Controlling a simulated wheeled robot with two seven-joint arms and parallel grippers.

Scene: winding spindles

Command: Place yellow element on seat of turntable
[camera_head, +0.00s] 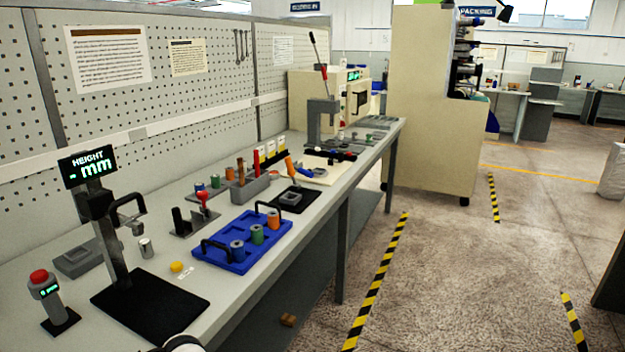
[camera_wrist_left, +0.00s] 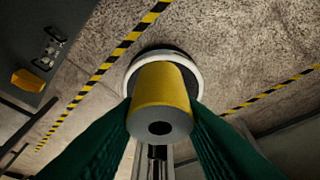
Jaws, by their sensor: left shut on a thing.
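In the left wrist view, my left gripper (camera_wrist_left: 162,108) has its two green fingers shut on the yellow element (camera_wrist_left: 164,86). The element is a yellow cylinder with a grey end that has a dark hole, and this end faces the camera. A round white rim (camera_wrist_left: 133,68) with a dark edge shows behind the element's far end. I cannot tell whether it is the seat of the turntable or whether the element touches it. I cannot pick out a turntable for certain in the head view. My right gripper is not in view.
The long workbench (camera_head: 60,307) holds a height gauge (camera_head: 100,210), a red-button post (camera_head: 45,290), a blue tray (camera_head: 240,262) with several spools, and a lever press (camera_head: 322,115). A small yellow disc (camera_head: 177,267) lies near the gauge. The floor (camera_head: 450,270) right of the bench is open.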

